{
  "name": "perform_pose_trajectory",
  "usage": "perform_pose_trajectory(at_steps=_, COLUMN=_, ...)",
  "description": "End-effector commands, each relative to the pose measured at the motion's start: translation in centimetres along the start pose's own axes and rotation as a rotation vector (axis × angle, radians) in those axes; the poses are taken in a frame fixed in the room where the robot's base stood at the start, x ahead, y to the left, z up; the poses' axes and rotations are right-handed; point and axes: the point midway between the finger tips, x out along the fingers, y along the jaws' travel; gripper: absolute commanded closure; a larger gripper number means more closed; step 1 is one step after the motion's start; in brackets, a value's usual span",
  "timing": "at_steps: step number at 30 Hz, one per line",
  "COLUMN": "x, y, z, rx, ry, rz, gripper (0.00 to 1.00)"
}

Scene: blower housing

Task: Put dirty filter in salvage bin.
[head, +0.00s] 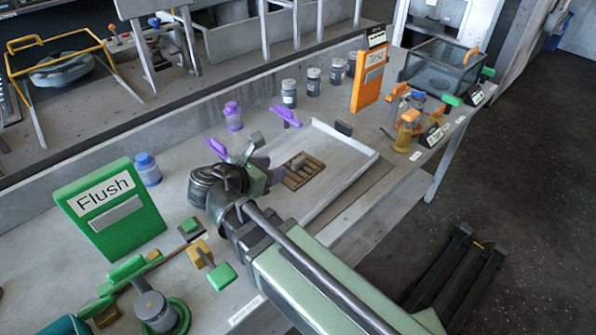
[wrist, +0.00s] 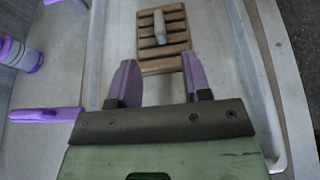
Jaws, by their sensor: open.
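A brown slatted filter (head: 303,170) with a pale raised grip across its middle lies flat in a shallow pale tray (head: 345,153). It also shows at the top of the wrist view (wrist: 163,40). My gripper (head: 272,172) is just left of the filter in the head view. In the wrist view my gripper (wrist: 158,75) has two purple fingers spread apart, with nothing between them. The filter lies beyond the fingertips, with its grip roughly ahead of the gap. A dark clear-walled bin (head: 438,68) stands at the bench's far right end; I cannot read its label.
A green Flush panel (head: 110,207) and blue-lidded jar (head: 147,168) stand left. A purple-lidded jar (head: 233,116) and purple handle (head: 285,116) lie behind my gripper. An orange panel (head: 370,75), dark jars (head: 313,81) and orange fittings (head: 407,130) stand beyond the tray.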

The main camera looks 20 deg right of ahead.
Motion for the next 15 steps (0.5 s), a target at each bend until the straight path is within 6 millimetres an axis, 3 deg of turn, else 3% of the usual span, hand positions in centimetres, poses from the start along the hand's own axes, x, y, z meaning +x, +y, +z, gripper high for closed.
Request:
perform_pose_trajectory(at_steps=3, x=2.6, y=0.0, z=-0.4, rx=0.002, ry=0.000, rz=-0.002, gripper=0.55)
perform_pose_trajectory(at_steps=10, x=3.8, y=0.0, z=-0.1, rx=0.000, ry=0.000, rz=0.000, gripper=0.55)
perform_pose_trajectory(at_steps=15, x=7.0, y=0.1, z=-0.4, rx=0.002, ry=0.000, rz=-0.003, gripper=0.55)
